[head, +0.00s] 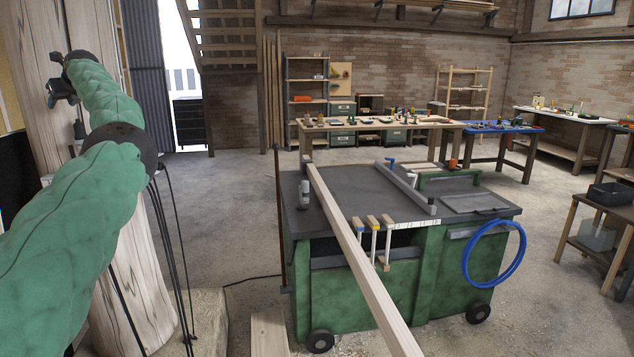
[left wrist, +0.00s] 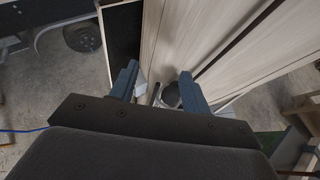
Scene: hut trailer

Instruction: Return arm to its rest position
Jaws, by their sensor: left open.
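My left arm (head: 110,105), in a green padded sleeve, comes in from the left of the head view and bends at a dark joint. My left gripper (head: 60,92) is at its far end, small and dark, in front of a pale wooden post. In the left wrist view my left gripper (left wrist: 158,88) shows two blue-grey fingers spread apart with nothing between them. Beyond the fingers are pale wooden boards and a small round dark thing that I cannot identify. My right gripper is not in view.
A green wheeled workbench (head: 370,285) stands ahead, with a long wooden beam (head: 355,250) across it and a blue hose (head: 494,254) on its side. The pale wooden post (head: 135,260) rises close by my left arm. Open concrete floor (head: 225,190) lies between post and bench.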

